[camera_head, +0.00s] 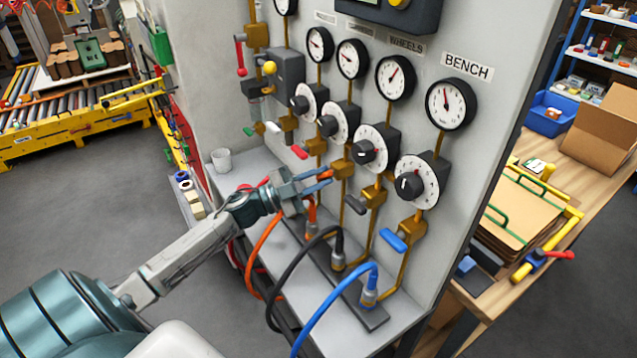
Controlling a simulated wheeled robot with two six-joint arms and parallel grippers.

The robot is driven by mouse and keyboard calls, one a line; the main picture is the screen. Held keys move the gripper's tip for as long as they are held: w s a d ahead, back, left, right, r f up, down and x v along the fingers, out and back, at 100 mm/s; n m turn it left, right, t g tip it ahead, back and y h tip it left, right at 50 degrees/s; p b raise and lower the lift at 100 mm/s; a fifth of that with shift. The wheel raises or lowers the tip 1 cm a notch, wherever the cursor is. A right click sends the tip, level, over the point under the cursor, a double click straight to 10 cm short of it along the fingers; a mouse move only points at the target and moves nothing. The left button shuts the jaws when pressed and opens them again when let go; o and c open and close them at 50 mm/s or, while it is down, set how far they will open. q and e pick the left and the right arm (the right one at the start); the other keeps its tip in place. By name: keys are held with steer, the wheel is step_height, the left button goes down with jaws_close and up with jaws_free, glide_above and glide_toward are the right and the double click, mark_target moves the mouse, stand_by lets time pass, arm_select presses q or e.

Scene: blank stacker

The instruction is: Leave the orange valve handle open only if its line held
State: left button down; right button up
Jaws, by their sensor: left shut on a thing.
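The orange valve handle (325,174) is on the second pipe from the left in the row of four, mostly hidden by my fingers. My left gripper (318,182) is shut on it. The second large gauge (352,58) is above this line; its needle is too small to read surely. A black regulator knob (327,125) with a white dial is below that gauge. An orange hose (265,245) connects below the gripper. My right gripper is not in view.
Red (299,152), black (355,204) and blue (393,241) valve handles flank the orange one. Black (290,270) and blue (330,298) hoses loop in front of the panel. A white cup (222,160) stands on the ledge left. Floor at left is clear.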

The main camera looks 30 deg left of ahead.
arm_select(q)
steer(key=m+g, duration=0.1)
steer(key=m, duration=0.3)
steer(key=shift+m+g+b, duration=0.3)
steer(key=shift+g+b, duration=0.05)
steer(key=shift+g, duration=0.05)
steer(key=m+g, duration=0.1)
steer(key=m, duration=0.2)
steer(key=shift+m, duration=0.4)
steer(key=shift+m+g+y, duration=0.3)
steer(key=shift+m+g, duration=0.1)
steer(key=shift+m, duration=0.2)
steer(key=c, duration=1.4)
jaws_free()
steer(key=shift+c, duration=0.2)
steer(key=shift+s+a, duration=0.1)
steer(key=shift+s, duration=0.05)
